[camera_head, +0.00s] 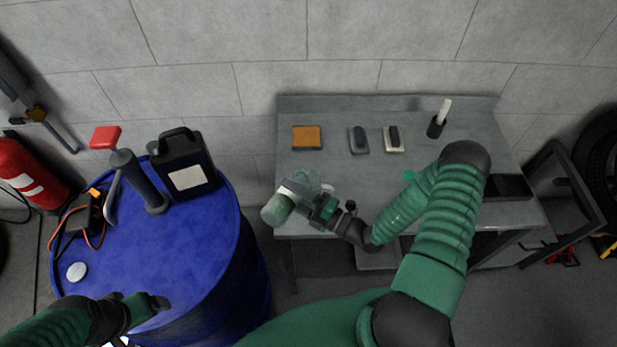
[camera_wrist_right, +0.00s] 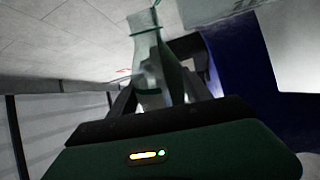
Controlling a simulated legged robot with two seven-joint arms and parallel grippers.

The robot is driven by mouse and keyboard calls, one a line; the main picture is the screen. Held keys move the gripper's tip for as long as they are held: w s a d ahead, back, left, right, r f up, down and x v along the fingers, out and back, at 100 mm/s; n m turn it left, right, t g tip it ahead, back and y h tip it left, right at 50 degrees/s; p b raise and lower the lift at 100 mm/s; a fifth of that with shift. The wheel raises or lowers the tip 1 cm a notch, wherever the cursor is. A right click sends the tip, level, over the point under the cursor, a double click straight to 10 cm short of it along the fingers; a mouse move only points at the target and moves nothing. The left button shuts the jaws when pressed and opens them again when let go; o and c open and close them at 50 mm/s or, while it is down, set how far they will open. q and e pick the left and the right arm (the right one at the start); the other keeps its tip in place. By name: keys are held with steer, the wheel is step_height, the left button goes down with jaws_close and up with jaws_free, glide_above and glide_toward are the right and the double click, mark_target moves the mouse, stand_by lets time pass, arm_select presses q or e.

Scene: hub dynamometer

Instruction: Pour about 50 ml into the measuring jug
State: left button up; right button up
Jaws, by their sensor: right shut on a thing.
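My right gripper (camera_head: 308,202) is shut on a translucent green bottle (camera_head: 277,210) at the bench's front left corner. The bottle is tilted and lies partly beyond the bench edge. In the right wrist view the bottle (camera_wrist_right: 148,62) stands out between the two dark fingers (camera_wrist_right: 160,95). A clear vessel, perhaps the measuring jug (camera_head: 311,178), shows just behind the bottle; its outline is faint and partly covered. I cannot tell its liquid level or whether anything is flowing. My left gripper (camera_head: 150,305) is over the blue drum, with its jaw opening unclear.
The grey bench (camera_head: 335,165) holds an orange sponge (camera_head: 307,137), two dark blocks and a black holder (camera_head: 436,128) at the back. The blue drum (camera_head: 190,250) carries a black canister (camera_head: 184,165) and a red-handled pump (camera_head: 135,175).

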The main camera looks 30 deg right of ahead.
steer(key=shift+s+a, duration=0.1)
steer(key=shift+a, duration=0.2)
stand_by(0.4)
steer(key=shift+d+r+m+p, duration=0.1)
steer(key=shift+r+m+p, duration=0.2)
steer(key=shift+m+p, duration=0.25)
stand_by(2.2)
